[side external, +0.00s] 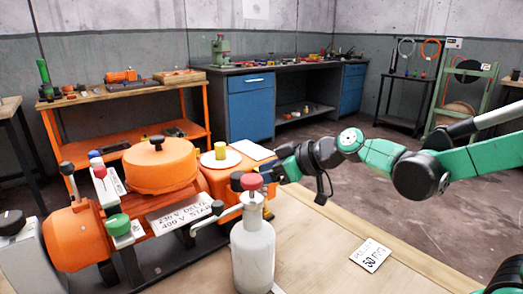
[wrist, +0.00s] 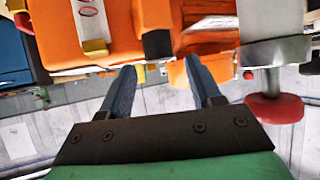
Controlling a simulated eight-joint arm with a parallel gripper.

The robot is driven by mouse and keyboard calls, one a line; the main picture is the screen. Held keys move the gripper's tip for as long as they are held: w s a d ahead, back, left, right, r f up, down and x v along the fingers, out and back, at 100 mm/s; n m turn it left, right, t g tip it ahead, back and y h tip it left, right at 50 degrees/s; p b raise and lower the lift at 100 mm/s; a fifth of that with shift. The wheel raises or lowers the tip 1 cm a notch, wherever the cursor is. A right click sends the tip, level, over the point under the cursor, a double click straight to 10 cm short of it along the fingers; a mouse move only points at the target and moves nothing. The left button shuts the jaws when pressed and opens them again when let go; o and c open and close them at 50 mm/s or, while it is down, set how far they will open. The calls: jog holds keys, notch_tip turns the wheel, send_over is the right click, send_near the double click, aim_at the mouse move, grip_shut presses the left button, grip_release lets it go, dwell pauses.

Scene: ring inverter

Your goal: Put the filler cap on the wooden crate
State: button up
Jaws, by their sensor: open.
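I cannot tell for certain which part is the filler cap. A red cap (side external: 251,182) tops the grey bottle (side external: 253,255) in the side view; the red cap also shows at the right in the wrist view (wrist: 275,108). A yellow cylinder (side external: 220,151) stands on a white disc on the orange machine. No wooden crate is clearly recognisable; a shallow wooden tray (side external: 180,76) lies on the back bench. My gripper (wrist: 160,66) is open, with nothing seen between its fingers. In the side view it is just behind and right of the bottle top, its fingertips partly hidden.
The orange machine (side external: 150,171) with levers and knobs fills the left of the wooden table (side external: 330,265). A white label card (side external: 370,254) lies on the clear right part of the table. A workbench (side external: 290,67) with blue drawers stands at the back.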

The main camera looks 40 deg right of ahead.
aim_at(239, 181)
jog(key=shift+w+a+f+g+h, duration=0.25)
jog(key=shift+w+g, duration=0.25)
jog(key=shift+w, duration=0.15)
jog(key=shift+w+a+f+g+h, duration=0.2)
jog(key=shift+w+a+f+g, duration=0.1)
jog(key=shift+w+g, duration=0.3)
jog(key=shift+w+a+f+g+h, duration=0.25)
jog(key=shift+w+g, duration=0.15)
jog(key=shift+w, duration=0.35)
grip_shut()
